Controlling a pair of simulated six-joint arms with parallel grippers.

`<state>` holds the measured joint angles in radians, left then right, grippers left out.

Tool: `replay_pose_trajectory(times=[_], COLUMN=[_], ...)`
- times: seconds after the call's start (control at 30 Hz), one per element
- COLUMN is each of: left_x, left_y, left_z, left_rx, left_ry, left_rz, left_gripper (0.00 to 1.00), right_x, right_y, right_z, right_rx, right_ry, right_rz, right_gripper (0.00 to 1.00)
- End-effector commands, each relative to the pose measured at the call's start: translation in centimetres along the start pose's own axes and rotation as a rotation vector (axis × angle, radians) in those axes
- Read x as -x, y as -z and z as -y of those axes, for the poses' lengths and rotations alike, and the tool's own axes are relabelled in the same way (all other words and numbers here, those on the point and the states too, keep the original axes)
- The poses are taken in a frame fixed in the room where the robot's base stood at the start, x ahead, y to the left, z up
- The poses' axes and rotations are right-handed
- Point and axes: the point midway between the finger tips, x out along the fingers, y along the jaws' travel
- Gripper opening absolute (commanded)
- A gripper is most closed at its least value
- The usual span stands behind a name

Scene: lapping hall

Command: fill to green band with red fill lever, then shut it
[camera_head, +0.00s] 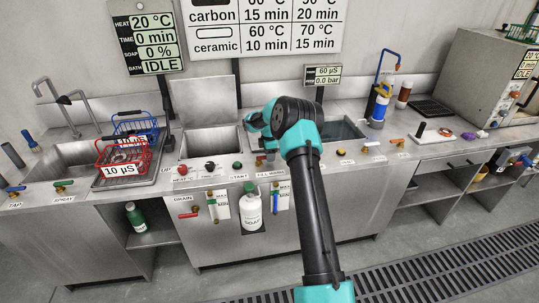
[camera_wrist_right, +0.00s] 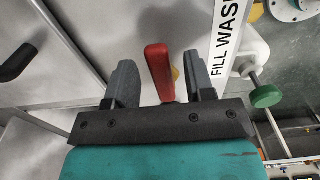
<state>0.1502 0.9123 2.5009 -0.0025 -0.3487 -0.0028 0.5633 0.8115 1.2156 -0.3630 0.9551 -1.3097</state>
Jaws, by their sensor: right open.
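The red fill lever (camera_wrist_right: 158,70) stands between the two fingers of my right gripper (camera_wrist_right: 160,75) in the right wrist view, with gaps visible on both sides. The gripper is open. A "FILL WASH" label (camera_wrist_right: 226,35) is beside it. In the head view my right arm reaches over the counter and hides most of the lever area. A level gauge plate (camera_head: 220,205) marked MAX is on the cabinet front, and a second gauge plate (camera_head: 284,195) is right of the soap bottle. The gauges' coloured bands are too small to read surely. My left gripper is out of view.
An open-lidded wash basin (camera_head: 210,141) is behind the control knobs. A display (camera_head: 146,40) reads 20 °C, 0 min, 0 %, IDLE. A red drain lever (camera_head: 188,215), a soap bottle (camera_head: 251,208) and a red wire basket (camera_head: 121,158) are nearby.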

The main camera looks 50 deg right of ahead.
Motion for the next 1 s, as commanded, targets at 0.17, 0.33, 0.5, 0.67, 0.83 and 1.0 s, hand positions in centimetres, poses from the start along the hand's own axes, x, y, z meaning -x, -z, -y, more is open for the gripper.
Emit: replay_pose_trajectory(times=[0.17,0.33,0.5,0.67,0.83,1.0], left_x=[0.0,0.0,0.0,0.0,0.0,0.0], left_y=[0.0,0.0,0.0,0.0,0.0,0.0], left_z=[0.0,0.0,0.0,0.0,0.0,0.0], left_rx=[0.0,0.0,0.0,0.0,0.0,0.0], left_ry=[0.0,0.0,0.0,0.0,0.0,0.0], left_rz=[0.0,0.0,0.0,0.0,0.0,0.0], left_gripper=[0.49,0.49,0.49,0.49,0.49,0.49], right_x=[-0.05,-0.02,-0.01,0.0,0.01,0.01], right_y=[-0.01,0.0,0.0,0.0,0.0,0.0], right_z=[-0.01,-0.02,-0.02,-0.02,-0.02,-0.02], right_rx=[0.0,0.0,0.0,0.0,0.0,0.0], right_ry=[-0.001,-0.001,-0.001,-0.001,-0.001,-0.001], right_rz=[0.0,0.0,0.0,0.0,0.0,0.0], right_gripper=[0.49,0.4,0.24,0.09,0.0,0.0])
